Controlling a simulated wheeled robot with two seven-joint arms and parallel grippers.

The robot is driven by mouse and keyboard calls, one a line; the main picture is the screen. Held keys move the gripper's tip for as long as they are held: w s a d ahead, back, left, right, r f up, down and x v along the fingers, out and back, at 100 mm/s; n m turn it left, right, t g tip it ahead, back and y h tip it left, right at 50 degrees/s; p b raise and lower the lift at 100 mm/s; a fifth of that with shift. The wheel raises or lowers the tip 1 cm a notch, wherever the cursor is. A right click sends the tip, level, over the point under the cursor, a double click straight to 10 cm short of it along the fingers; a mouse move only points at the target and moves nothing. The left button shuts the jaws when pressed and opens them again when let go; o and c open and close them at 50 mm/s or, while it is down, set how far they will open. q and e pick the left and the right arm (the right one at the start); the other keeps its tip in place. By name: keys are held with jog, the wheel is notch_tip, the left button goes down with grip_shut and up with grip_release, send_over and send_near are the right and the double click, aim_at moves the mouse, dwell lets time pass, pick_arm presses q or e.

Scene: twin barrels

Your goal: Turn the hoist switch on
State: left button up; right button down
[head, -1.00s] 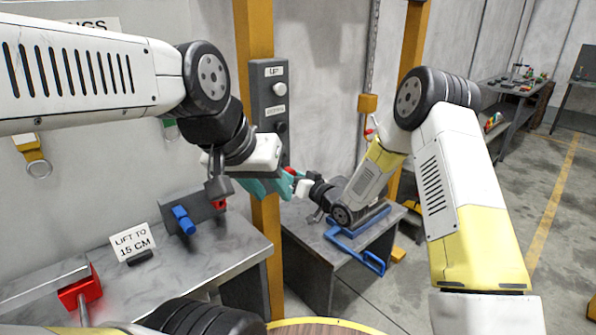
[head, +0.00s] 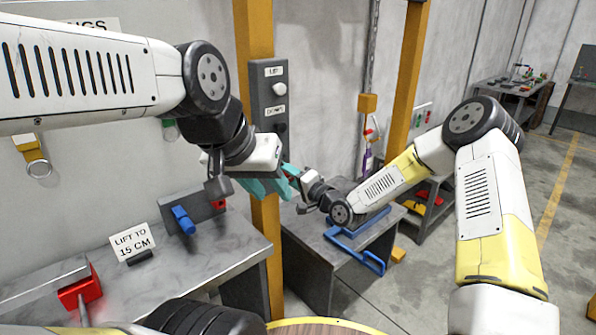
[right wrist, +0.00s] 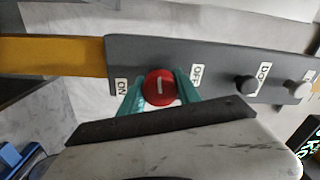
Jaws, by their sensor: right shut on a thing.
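The hoist switch is a red round knob (right wrist: 159,87) with a white bar, on a grey control panel (right wrist: 220,80) between the ON and OFF labels. In the right wrist view the bar points across the panel's length, toward neither label. My right gripper (right wrist: 159,92) is shut on the knob, with a teal finger on each side. In the head view the right gripper (head: 291,172) is at the lower part of the panel (head: 268,95) and hides the knob. My left gripper (head: 264,188) is lower, in front of the yellow post; its finger gap is unclear.
Above the knob are the UP button (head: 279,90) and the dark DOWN button (head: 280,127). A yellow post (head: 264,225) carries the panel. A grey bench (head: 215,250) stands left, with a "LIFT TO 15 CM" sign (head: 132,242). A blue frame (head: 350,250) lies on the lower table.

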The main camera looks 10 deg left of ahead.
jog(key=shift+m, duration=0.8)
jog(key=c, duration=0.9)
grip_release()
jog(key=shift+o, duration=0.2)
jog(key=v, duration=0.7)
jog(key=shift+s+d, duration=0.25)
jog(key=shift+d, duration=0.05)
